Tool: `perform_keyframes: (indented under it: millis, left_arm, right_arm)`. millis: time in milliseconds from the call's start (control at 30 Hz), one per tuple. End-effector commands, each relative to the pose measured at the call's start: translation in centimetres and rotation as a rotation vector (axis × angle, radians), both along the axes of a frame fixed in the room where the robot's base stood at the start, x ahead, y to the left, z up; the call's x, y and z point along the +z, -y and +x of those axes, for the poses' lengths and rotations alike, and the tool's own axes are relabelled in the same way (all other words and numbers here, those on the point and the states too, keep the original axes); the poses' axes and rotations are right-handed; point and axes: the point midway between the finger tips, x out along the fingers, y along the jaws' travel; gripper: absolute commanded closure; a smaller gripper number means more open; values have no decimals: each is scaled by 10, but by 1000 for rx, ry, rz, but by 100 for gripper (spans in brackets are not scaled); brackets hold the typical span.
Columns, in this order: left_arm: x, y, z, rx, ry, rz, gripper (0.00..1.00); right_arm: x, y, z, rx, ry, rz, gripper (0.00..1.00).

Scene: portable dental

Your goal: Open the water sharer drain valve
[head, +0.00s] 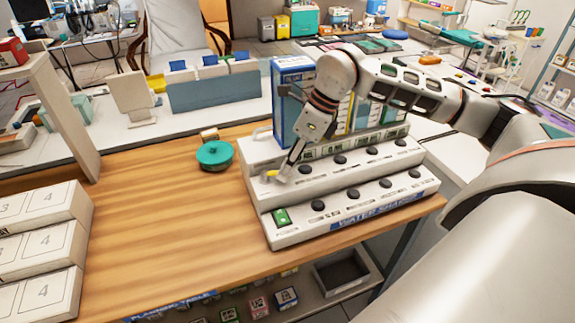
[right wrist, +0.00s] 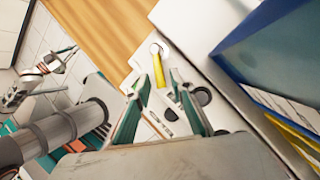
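The water sharer (head: 350,205) is a white stepped unit with rows of black knobs and a blue label, standing on the wooden table. Its drain valve (head: 271,173) has a small yellow lever at the left end of the upper step. The yellow lever (right wrist: 158,70) also shows in the right wrist view, upright in the picture, just beyond the fingertips. My right gripper (head: 287,171) points down beside the lever. In the right wrist view my right gripper (right wrist: 158,82) has its fingers apart, with nothing clearly held. Contact with the lever cannot be told.
A tall blue and white box (head: 292,100) stands behind the water sharer, close to my right arm. A teal round lidded pot (head: 214,154) sits to its left. White numbered boxes (head: 40,245) are stacked at the left. The wooden tabletop (head: 170,230) between is clear.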

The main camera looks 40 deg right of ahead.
Motion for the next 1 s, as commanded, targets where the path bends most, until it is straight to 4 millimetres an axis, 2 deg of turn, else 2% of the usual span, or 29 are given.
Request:
perform_keyframes:
  millis: [33,67,533,767,1000]
  left_arm:
    - [0,0,0,0,-1,0,100]
    - [0,0,-1,0,-1,0,100]
    - [-7,-1,-5,0,-13,2,100]
    - [-11,-1,-6,0,-16,2,100]
    - [-18,-1,-8,1,-21,2,100]
  right_arm:
    - [0,0,0,0,0,0,93]
    - [0,0,0,0,0,0,100]
    - [0,-3,-3,-51,1,0,100]
    - [0,-9,-8,-197,2,0,100]
    - [0,-21,-15,-415,3,1,100]
